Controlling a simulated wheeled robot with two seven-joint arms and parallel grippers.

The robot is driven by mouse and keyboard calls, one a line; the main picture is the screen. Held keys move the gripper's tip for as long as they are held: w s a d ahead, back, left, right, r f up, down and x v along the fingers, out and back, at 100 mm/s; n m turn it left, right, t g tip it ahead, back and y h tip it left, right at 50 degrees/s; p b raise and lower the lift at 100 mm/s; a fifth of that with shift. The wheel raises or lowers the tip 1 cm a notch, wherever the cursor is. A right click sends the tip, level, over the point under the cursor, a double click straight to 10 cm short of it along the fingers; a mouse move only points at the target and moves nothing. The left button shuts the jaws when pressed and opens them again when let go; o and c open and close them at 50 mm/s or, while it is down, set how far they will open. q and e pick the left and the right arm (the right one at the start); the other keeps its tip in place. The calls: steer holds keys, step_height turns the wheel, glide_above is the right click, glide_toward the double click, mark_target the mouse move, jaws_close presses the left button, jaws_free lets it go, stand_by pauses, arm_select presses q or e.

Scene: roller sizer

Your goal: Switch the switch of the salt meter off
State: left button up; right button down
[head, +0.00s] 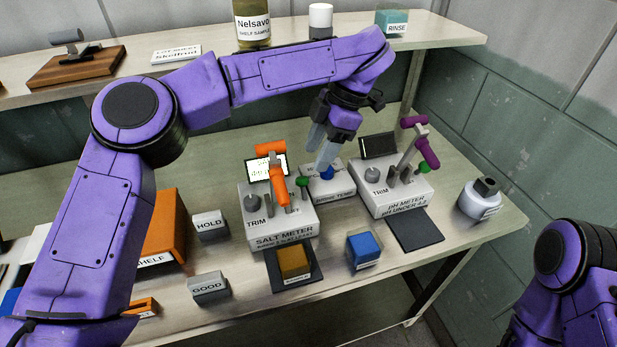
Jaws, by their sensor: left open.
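The salt meter (277,235) is a grey box with a front label, a lit screen (265,166), a TRIM dial (253,203) and a tall orange handle-like part (276,176). A green-knobbed lever (302,182) stands at its right side; I cannot tell for sure which part is the switch or how it is set. My left gripper (322,157) is open and empty, pointing down over the middle box, right of the salt meter. Its fingertips are close to a blue knob (327,173); contact cannot be told. My right gripper is not in view.
The pH meter (395,203), with purple parts (427,153) and a dark screen, stands right. A small middle box (330,190) separates the meters. A brown block (293,262) on a dark pad, a blue block (364,250) and a jar (480,201) stand nearby. A shelf (440,33) runs behind.

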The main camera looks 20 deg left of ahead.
mark_target(304, 178)
arm_select(q)
steer(key=x, duration=0.7)
steer(key=shift+a+f, duration=0.1)
steer(key=shift+s, duration=0.1)
